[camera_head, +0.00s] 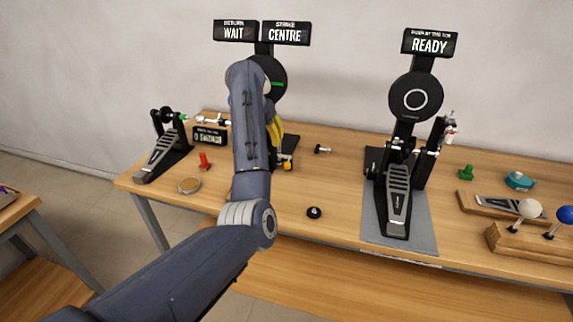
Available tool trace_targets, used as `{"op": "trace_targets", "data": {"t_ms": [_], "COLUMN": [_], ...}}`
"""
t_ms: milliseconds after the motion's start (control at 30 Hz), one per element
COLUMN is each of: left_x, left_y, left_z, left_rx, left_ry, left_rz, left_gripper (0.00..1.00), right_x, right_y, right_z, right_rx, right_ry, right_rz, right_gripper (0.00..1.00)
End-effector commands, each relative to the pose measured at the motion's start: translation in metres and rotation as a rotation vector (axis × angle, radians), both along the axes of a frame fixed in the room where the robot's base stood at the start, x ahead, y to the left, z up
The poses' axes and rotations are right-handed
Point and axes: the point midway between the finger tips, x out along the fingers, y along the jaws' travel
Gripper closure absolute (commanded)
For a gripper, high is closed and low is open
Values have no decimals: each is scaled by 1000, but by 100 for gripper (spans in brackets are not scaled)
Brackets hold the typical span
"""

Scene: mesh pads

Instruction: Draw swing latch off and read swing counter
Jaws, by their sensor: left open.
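A small black counter (210,137) lies behind my left forearm's left side on the table; its white text appears upside down, with a 0 and a word I cannot read surely. A small white and dark fitting (213,121) is just behind it; I cannot tell whether it is the swing latch. My left arm rises in front of the left pad stand and bends over at its top. My left gripper (283,148), with yellow showing, hangs to the right of the forearm and is open. Its fingertips are mostly hidden, as is much of the stand. My right gripper is not in view.
The left mesh pad (271,78) stands under signs reading WAIT (235,31) and CENTRE (286,34). The right pad (415,97) has a READY sign (430,43) and a pedal (397,200). Another pedal (163,155) stands left. Small loose parts dot the table.

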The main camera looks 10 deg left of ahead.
Motion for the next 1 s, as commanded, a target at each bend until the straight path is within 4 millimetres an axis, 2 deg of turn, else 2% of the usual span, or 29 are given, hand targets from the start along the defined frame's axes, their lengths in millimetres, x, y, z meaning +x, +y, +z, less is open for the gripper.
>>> {"op": "trace_targets", "data": {"t_ms": [33,100,267,433,1000], "left_x": [-2,-5,-5,2,37], "left_y": [-13,-26,-36,-37,-51], "left_z": [7,14,14,-6,-97], "left_rx": [10,21,35,36,34], "left_ry": [-3,-5,-5,-4,-2], "left_rz": [-28,-57,-79,-78,-77], "left_gripper": [57,57,57,57,57], "right_x": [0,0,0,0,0], "right_y": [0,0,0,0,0], "right_z": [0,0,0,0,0], "right_rx": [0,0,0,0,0], "right_ry": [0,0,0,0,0], "right_rz": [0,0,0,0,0], "right_gripper": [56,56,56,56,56]}}
